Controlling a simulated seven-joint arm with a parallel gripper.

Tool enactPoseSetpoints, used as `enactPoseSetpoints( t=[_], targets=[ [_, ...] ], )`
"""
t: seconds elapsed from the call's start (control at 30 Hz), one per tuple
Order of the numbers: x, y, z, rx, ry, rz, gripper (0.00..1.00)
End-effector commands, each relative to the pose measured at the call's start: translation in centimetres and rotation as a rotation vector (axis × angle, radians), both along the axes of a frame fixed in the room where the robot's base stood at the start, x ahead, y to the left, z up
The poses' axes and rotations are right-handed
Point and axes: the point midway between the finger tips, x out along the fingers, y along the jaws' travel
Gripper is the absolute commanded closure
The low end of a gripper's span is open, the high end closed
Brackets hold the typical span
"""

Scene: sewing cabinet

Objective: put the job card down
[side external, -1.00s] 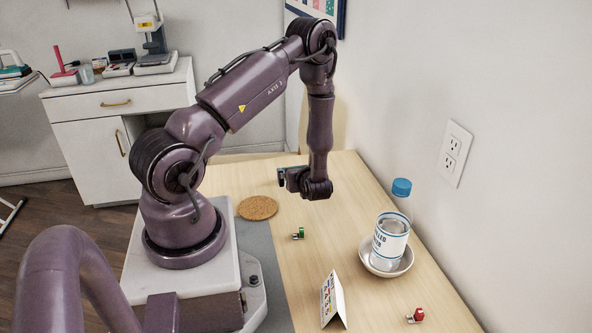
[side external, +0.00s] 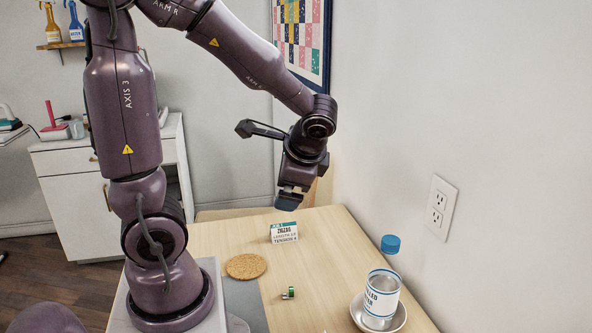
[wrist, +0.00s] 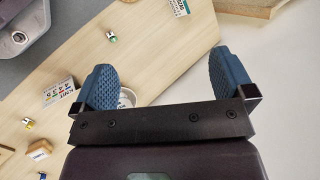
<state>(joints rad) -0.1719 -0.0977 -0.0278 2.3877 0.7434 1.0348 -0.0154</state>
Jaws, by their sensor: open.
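The job card (side external: 284,233), white with a green top band and dark print, stands on the wooden table toward the far end in the side view. It also shows at the top edge of the wrist view (wrist: 181,7), partly cut off. My gripper (side external: 289,199) is above the card, apart from it. In the wrist view, its two blue ribbed fingers (wrist: 160,63) are spread wide with nothing held between them.
A cork coaster (side external: 246,266) and small green clip (side external: 288,293) lie nearer. Another folded card (wrist: 60,92) and yellow clip (wrist: 27,122) show in the wrist view.

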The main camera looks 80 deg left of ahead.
Motion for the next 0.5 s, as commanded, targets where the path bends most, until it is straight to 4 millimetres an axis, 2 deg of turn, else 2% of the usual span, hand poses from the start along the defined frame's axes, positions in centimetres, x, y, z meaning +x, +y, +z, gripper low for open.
enactPoseSetpoints(
  t=[0.03,0.1,0.3,0.4,0.5],
  targets=[
    [-0.3,-1.9,1.3,-0.07,-0.114,0.027,0.0],
    [-0.7,-4.4,2.5,-0.182,-0.251,0.063,0.0],
    [-1.7,-10.4,5.7,-0.485,-0.556,0.117,0.0],
    [-2.0,-12.2,6.8,-0.586,-0.639,0.126,0.0],
    [-2.3,-13.0,7.4,-0.64,-0.679,0.13,0.0]
  ],
)
